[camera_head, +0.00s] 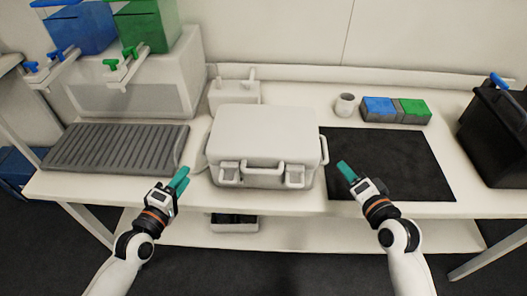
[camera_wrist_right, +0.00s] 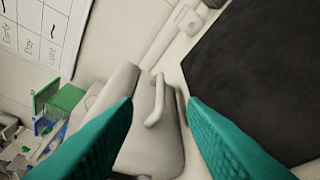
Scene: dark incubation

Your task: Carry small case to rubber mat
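The small case (camera_head: 262,138) is a pale grey box with a front handle and two latches. It stands closed on the bench, left of the black rubber mat (camera_head: 400,165). My left gripper (camera_head: 180,181) is in front of the case's left side, apart from it. My right gripper (camera_head: 347,171) is to the right of the case, over the mat's left edge. In the right wrist view the case (camera_wrist_right: 150,140) and its side handle (camera_wrist_right: 156,103) show between spread, empty fingers. The mat (camera_wrist_right: 255,75) fills the upper right there. The left fingers' gap is not clear.
A ribbed grey tray (camera_head: 115,148) lies at the left, below blue and green boxes on a white stand (camera_head: 140,90). A small cup (camera_head: 345,105) and blue and green blocks (camera_head: 395,109) stand behind the mat. A black bin (camera_head: 495,130) is at the right. The mat is bare.

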